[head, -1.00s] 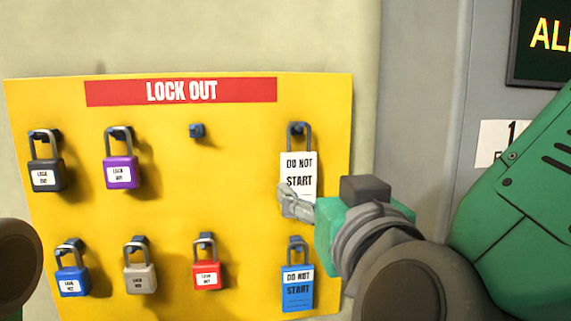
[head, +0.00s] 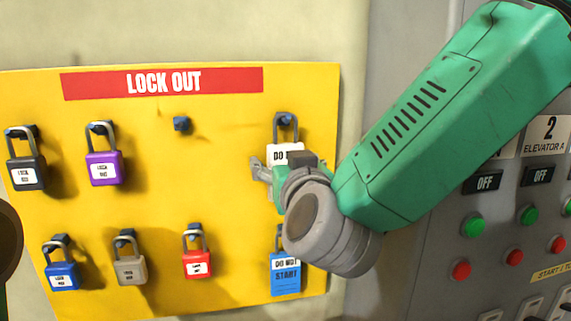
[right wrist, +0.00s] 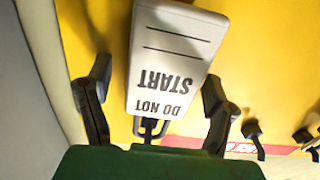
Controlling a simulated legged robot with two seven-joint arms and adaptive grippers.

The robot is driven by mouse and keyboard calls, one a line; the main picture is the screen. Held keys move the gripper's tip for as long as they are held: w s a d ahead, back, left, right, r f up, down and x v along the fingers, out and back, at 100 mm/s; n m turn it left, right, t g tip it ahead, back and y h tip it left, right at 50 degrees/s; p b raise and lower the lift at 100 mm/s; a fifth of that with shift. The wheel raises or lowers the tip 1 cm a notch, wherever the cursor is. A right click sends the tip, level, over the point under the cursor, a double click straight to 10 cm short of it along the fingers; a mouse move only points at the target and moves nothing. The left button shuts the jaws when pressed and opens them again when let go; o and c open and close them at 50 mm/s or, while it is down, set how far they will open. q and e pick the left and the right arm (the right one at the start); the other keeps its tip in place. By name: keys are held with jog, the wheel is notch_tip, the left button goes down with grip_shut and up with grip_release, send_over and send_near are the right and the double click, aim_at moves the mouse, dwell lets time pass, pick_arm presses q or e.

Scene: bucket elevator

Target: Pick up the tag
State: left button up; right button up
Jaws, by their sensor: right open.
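A white tag (head: 284,153) reading "DO NOT START" hangs by a metal shackle from a peg at the upper right of the yellow lock-out board. In the head view my right gripper (head: 263,172) and wrist cover its lower part. In the right wrist view the white tag (right wrist: 173,60) appears upside down between the two spread dark fingers of my right gripper (right wrist: 156,75). The gripper is open, with a gap visible on each side of the tag. A blue "DO NOT START" tag (head: 286,277) hangs below, partly hidden by my wrist. My left gripper is out of view.
The yellow board (head: 150,200) also holds several padlocks, including a purple one (head: 104,168) and a red one (head: 197,264). One peg (head: 182,124) is empty. A grey control panel (head: 425,255) with green and red buttons stands at the right, beside my right arm.

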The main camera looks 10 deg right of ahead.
jog(key=shift+s+a+r, duration=0.1)
jog(key=shift+s+a, duration=0.1)
jog(key=c, duration=1.3)
jog(key=shift+d, duration=0.1)
jog(key=shift+r, duration=0.75)
jog(key=s+f+b, duration=0.2)
jog(key=s+b, duration=1)
jog(key=s, duration=0.6)
jog(key=shift+f, duration=0.3)
